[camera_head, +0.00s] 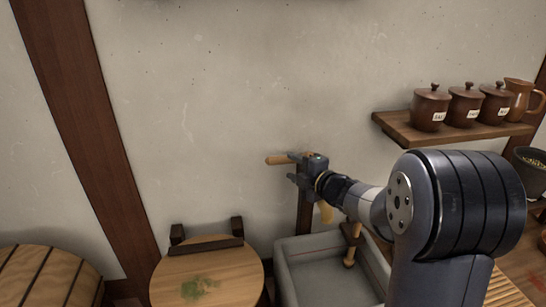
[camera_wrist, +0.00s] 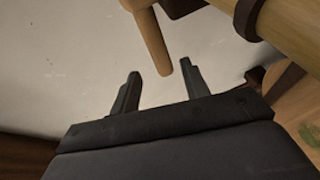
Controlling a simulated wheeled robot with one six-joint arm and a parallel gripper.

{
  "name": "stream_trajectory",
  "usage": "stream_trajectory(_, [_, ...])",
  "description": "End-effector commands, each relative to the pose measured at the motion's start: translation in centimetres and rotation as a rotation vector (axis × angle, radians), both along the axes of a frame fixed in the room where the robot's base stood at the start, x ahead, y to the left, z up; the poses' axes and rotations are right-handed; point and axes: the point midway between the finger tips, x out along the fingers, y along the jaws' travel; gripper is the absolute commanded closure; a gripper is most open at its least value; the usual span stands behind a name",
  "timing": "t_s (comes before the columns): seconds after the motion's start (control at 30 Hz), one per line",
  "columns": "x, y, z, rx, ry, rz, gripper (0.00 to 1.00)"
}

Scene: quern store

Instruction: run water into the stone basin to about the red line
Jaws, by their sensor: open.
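The grey stone basin (camera_head: 283,277) stands low against the wall, partly hidden by my arm. A wooden lever (camera_head: 277,160) sticks out to the left at my gripper (camera_head: 292,167), above the basin. In the wrist view the lever (camera_wrist: 150,35) points down, its rounded tip between the open fingertips of my gripper (camera_wrist: 162,73), with gaps on both sides. A thicker wooden pipe (camera_wrist: 285,28) is at the upper right.
A round wooden lid or tabletop (camera_head: 225,268) with a green patch stands left of the basin. A barrel (camera_head: 45,278) is at the far left. A wall shelf (camera_head: 400,128) with lidded jars (camera_head: 430,108) and a jug (camera_head: 520,98) is at the right.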

Motion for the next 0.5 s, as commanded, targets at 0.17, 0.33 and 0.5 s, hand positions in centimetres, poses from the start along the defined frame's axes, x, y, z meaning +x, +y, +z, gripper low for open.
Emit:
stream_trajectory(0.17, [2.9, 2.2, -0.7, 0.001, 0.002, 0.004, 0.56])
stream_trajectory(0.33, [5.2, 3.7, -1.1, 0.000, 0.002, 0.002, 0.56])
stream_trajectory(0.5, [6.7, 4.6, -1.3, 0.000, 0.001, 0.001, 0.56])
